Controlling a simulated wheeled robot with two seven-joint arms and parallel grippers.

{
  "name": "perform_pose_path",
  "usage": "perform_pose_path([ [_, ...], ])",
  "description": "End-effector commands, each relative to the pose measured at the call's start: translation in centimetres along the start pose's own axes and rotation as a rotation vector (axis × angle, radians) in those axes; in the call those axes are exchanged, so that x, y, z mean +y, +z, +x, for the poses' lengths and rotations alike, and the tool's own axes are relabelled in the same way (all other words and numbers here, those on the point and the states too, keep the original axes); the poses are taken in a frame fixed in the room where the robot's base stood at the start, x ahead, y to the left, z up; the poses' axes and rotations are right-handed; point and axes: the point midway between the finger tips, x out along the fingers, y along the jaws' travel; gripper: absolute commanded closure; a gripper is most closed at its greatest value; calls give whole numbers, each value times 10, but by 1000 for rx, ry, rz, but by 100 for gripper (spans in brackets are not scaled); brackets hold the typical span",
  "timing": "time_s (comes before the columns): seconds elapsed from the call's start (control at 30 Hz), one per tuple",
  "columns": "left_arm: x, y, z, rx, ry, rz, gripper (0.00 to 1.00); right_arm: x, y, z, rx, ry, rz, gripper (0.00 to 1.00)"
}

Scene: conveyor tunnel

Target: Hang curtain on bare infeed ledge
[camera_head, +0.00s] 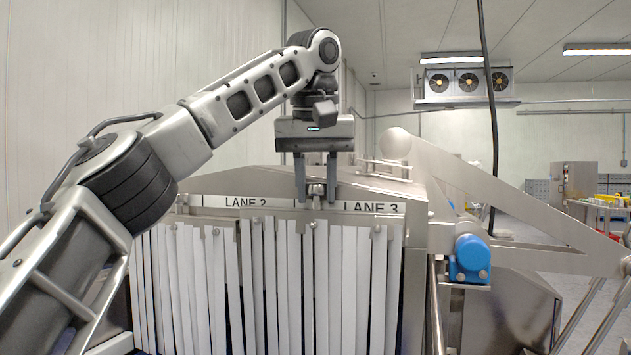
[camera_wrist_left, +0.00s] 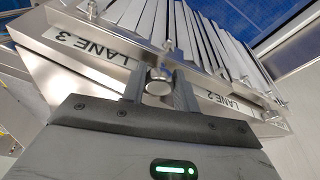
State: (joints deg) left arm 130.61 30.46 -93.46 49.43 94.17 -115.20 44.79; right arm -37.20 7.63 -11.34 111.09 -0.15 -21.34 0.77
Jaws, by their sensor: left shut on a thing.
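My left gripper (camera_head: 316,190) points down at the infeed ledge, between the signs LANE 2 (camera_head: 245,202) and LANE 3 (camera_head: 371,207). Its fingers are shut on a short round metal knob (camera_wrist_left: 158,82), seen between them in the left wrist view. The knob seems to belong to the curtain of pale strips (camera_head: 308,280), which hangs upright in front of the lane 3 side. Another run of pale strips (camera_head: 185,285) hangs to its left, under LANE 2. I cannot tell whether the held curtain's top rests on the ledge (camera_head: 415,211). My right gripper is not in view.
A metal hood (camera_head: 250,180) rises behind the ledge. A blue motor (camera_head: 469,258) and a sloping steel frame (camera_head: 500,190) stand to the right. A dark cable (camera_head: 489,100) hangs from the ceiling. A pale wall (camera_head: 80,70) closes the left side.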

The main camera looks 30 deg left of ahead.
Motion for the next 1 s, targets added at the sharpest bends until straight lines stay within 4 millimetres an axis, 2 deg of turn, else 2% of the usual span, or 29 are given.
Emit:
perform_pose_path([
  [0.7,-1,1,16,0,-5,-7,100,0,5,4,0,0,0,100],
  [1.0,-1,1,17,0,-5,-7,100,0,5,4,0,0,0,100],
])
